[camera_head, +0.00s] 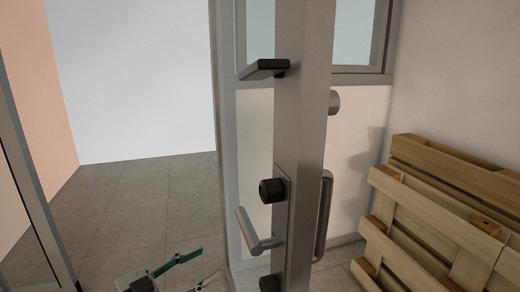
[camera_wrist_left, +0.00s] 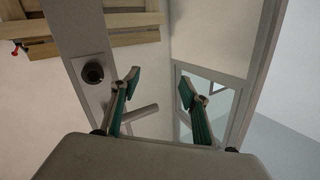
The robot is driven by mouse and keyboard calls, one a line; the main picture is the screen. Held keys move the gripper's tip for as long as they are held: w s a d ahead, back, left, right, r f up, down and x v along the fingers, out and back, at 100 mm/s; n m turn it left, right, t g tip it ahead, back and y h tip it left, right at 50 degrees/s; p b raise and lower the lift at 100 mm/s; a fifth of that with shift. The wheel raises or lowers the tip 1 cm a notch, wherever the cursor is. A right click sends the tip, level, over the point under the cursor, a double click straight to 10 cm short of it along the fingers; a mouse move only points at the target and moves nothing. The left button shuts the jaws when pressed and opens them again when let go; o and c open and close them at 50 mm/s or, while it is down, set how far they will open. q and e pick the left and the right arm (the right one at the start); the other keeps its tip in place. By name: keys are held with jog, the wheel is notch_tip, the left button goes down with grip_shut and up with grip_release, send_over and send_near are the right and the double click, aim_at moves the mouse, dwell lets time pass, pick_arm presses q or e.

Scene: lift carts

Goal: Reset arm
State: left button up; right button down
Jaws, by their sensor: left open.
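A grey metal-framed door (camera_head: 303,120) stands in the middle of the head view, with its edge toward me. It carries a lever handle (camera_head: 258,235) and a dark round lock (camera_head: 271,190) above it. My left gripper (camera_head: 208,264) is at the bottom of the head view, left of and below the lever, partly cut off by the frame. In the left wrist view the gripper (camera_wrist_left: 159,83) has its two green fingers spread with nothing held. The lever (camera_wrist_left: 139,113) shows there beyond and between the fingers, apparently apart from them. My right gripper is out of view.
Wooden pallets (camera_head: 440,215) lean against the wall at the right. A vertical pull bar (camera_head: 323,215) is on the door's right side. A dark frame post (camera_head: 30,190) stands at the left. Tiled floor (camera_head: 140,205) between post and door is clear.

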pick_arm(q)
jog(key=s+a+f+n+y+p, duration=0.1)
jog(key=s+a+f+n+y, duration=0.2)
jog(key=f, duration=0.7)
jog(key=s+a+f+n+y, duration=0.1)
jog(key=s+f+n+y, duration=0.3)
jog(key=f, duration=0.6)
jog(key=s+a+f+n+g+y+p, duration=0.1)
jog(key=s+a+f+y, duration=0.1)
jog(key=s+f, duration=0.9)
jog(key=s, duration=0.3)
jog(key=shift+a+f+g+y, duration=0.2)
jog(key=shift+f+g+y, duration=0.1)
jog(key=shift+f, duration=0.1)
jog(key=shift+s, duration=0.1)
jog(key=c, duration=0.5)
